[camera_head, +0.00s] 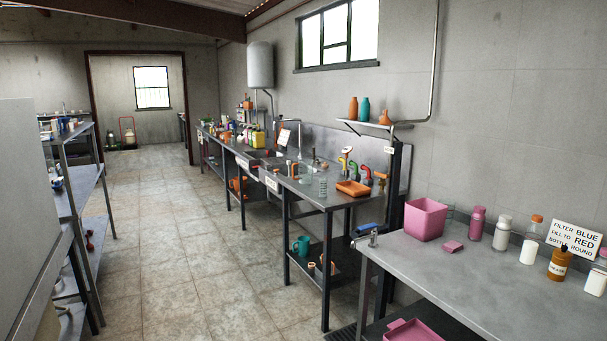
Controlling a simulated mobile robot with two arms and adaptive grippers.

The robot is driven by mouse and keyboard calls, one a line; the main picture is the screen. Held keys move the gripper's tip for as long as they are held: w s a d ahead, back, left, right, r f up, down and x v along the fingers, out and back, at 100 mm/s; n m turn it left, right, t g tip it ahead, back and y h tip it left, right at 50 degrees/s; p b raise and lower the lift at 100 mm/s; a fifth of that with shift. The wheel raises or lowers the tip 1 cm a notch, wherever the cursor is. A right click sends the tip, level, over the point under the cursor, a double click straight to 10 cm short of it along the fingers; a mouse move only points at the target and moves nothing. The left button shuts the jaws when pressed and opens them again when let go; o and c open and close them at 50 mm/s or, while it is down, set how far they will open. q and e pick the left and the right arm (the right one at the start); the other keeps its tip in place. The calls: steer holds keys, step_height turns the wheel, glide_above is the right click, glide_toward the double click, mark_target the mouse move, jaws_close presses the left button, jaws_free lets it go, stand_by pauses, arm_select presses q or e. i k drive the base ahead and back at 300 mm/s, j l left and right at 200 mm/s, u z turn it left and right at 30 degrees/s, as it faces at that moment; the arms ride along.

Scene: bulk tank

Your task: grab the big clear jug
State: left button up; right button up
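A clear, see-through vessel (322,187) stands on the metal sink counter (335,201), left of an orange tray (353,188). It is small in the view, and I cannot tell whether it is the big jug. No other clear jug can be made out for sure. Neither of my grippers is in view.
A grey worktable (440,268) at the right front holds a pink bin (426,218), several bottles and a sign (575,238). A blue-handled tap or clamp (370,229) sits at its corner. Metal shelves (85,187) stand left. The tiled floor (190,250) between is clear.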

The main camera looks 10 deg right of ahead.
mark_target(305, 166)
steer(key=i+u, duration=0.2)
steer(key=i, duration=0.85)
steer(key=i+j, duration=0.1)
steer(key=i, duration=2.25)
steer(key=i+z, duration=0.5)
steer(key=i+j+z, duration=0.3)
steer(key=z, duration=0.15)
steer(key=i+j+z, duration=0.85)
steer(key=z, duration=0.15)
